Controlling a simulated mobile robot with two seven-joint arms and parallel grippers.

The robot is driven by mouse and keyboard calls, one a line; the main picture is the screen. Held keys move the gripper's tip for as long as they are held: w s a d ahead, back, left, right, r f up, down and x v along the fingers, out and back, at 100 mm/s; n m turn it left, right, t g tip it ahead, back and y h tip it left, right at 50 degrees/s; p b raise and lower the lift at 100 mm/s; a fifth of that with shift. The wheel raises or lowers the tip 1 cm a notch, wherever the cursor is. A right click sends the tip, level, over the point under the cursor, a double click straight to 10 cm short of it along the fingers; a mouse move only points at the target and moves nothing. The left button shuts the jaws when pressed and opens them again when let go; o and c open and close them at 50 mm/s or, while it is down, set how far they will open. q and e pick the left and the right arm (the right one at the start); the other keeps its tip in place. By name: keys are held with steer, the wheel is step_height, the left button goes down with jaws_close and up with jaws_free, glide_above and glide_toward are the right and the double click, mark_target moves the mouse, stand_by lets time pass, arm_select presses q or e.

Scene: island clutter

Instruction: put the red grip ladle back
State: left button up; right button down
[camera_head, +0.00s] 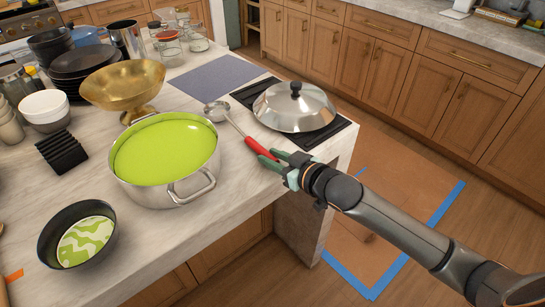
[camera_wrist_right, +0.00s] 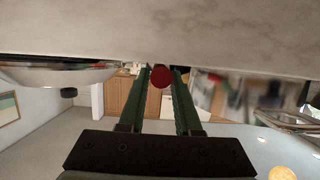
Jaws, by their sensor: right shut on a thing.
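The ladle has a red grip (camera_head: 262,149), a metal shaft and a metal bowl (camera_head: 217,111). It extends between the big pot and the lidded pan, with its bowl toward the back and its grip toward the near right counter edge. My right gripper (camera_head: 273,158) is shut on the red grip near its end. In the right wrist view, the round red grip end (camera_wrist_right: 161,77) sits between the two green fingers (camera_wrist_right: 161,95). Whether the ladle touches the counter or is slightly raised I cannot tell. My left gripper is not in view.
A steel pot (camera_head: 171,187) with a green inside stands left of the ladle. A domed lid (camera_head: 294,106) sits on a black cooktop (camera_head: 334,131) to the right. A gold bowl (camera_head: 124,87), a dark bowl (camera_head: 46,232) and a grey mat (camera_head: 217,77) share the marble counter.

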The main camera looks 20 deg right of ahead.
steer(key=c, duration=0.6)
jaws_free()
steer(key=v, duration=1.2)
steer(key=s+a+f+g+h, duration=0.1)
steer(key=s+f, duration=0.4)
steer(key=f, duration=0.4)
steer(key=s+a+f+m+g, duration=0.1)
steer(key=s+f, duration=0.3)
steer(key=f, duration=0.5)
steer(key=s+a+f+m+g+h, duration=0.1)
steer(key=s+f, duration=0.4)
steer(key=f, duration=0.5)
steer(key=shift+s+a+g+h, duration=0.3)
steer(key=shift+a+g, duration=0.4)
steer(key=shift+a, duration=0.5)
